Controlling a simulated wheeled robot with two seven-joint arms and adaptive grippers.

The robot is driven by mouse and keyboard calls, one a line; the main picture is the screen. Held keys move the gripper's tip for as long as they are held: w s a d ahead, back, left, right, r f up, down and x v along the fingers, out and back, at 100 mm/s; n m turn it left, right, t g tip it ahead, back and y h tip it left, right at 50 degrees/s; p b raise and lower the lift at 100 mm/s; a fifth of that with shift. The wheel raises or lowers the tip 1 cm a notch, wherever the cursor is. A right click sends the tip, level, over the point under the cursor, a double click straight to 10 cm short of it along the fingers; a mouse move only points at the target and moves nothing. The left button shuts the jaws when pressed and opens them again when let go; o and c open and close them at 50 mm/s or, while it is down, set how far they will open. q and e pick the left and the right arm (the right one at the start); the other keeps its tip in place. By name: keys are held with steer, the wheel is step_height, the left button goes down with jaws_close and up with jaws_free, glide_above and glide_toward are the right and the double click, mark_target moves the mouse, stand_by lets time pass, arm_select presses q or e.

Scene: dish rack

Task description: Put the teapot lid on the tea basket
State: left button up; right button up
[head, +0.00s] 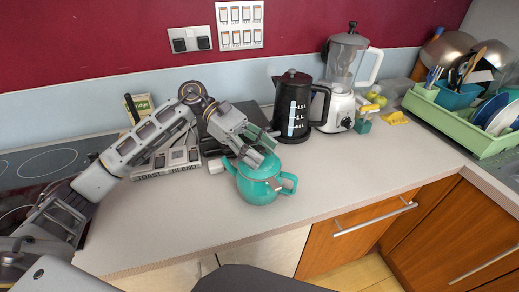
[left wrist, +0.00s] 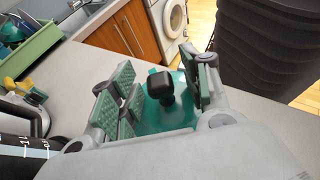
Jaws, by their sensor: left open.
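A teal teapot (head: 258,190) stands on the counter, with its handle to the right. My left gripper (head: 262,158) is over its top and hides much of the lid in the head view. In the left wrist view the teal lid (left wrist: 172,116) has a black knob (left wrist: 160,85), which lies between the spread green-padded fingers of my left gripper (left wrist: 158,95). The fingers are open and I see no grip on the knob. I cannot make out a separate tea basket. My right gripper is not in view.
A black kettle (head: 292,118) and a blender (head: 343,80) stand behind and right of the teapot. A green dish rack (head: 455,120) is at the far right. The counter in front and to the right is clear.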

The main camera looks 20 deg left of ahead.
arm_select(q)
steer(key=shift+a, duration=0.1)
steer(key=v, duration=1.2)
steer(key=shift+r, duration=0.2)
stand_by(0.8)
step_height(320, 180, up, 9)
steer(key=p, duration=0.9)
steer(key=shift+f, duration=0.15)
steer(key=shift+r+p, duration=0.55)
steer(key=shift+f, duration=0.1)
